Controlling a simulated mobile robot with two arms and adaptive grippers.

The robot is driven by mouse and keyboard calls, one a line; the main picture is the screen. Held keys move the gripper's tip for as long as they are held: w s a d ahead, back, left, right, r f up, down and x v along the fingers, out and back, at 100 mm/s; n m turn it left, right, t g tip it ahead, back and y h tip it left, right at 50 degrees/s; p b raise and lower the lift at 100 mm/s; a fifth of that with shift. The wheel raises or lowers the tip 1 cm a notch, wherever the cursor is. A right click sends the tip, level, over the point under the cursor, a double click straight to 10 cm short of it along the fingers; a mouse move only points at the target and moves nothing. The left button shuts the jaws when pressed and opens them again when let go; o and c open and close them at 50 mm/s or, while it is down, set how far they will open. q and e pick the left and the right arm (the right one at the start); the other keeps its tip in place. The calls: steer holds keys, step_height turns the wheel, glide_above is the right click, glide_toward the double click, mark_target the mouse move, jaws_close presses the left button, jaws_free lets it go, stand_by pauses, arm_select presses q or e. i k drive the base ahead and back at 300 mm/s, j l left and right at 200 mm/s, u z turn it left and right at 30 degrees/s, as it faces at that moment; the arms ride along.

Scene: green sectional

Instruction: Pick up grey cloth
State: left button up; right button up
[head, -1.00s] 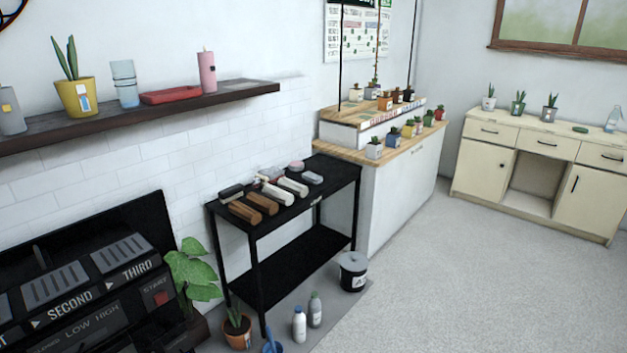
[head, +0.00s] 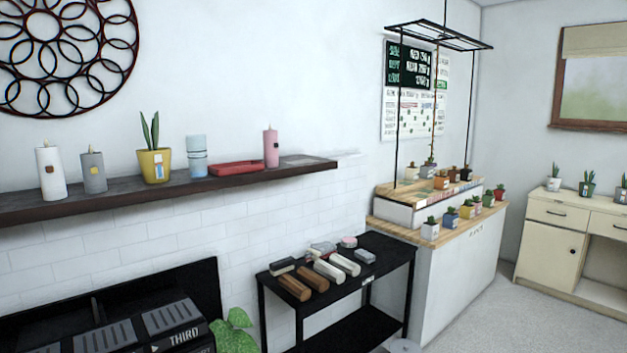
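I cannot tell for sure which thing is the grey cloth. A flat grey patch (head: 308,161) lies at the right end of the dark wall shelf (head: 60,209), right of a red tray (head: 236,168) and a pink candle (head: 271,148). A small grey block-like thing (head: 365,256) lies on the black table (head: 385,246), at its right side near brown and white rolls (head: 344,263). Neither of my grippers shows in the head view.
A wooden-topped counter (head: 470,226) with small potted plants stands right of the black table. A cream cabinet (head: 548,245) is at the far right. Pale floor (head: 490,310) is open between them. A dark unit (head: 215,285) and a green plant (head: 232,332) are at lower left.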

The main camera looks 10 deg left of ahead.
mark_target(366, 257)
steer(key=i+l, duration=0.15)
steer(key=i, duration=0.3)
steer(key=i+l, duration=0.2)
steer(key=i, duration=0.25)
steer(key=i+l, duration=0.15)
steer(key=i, duration=0.35)
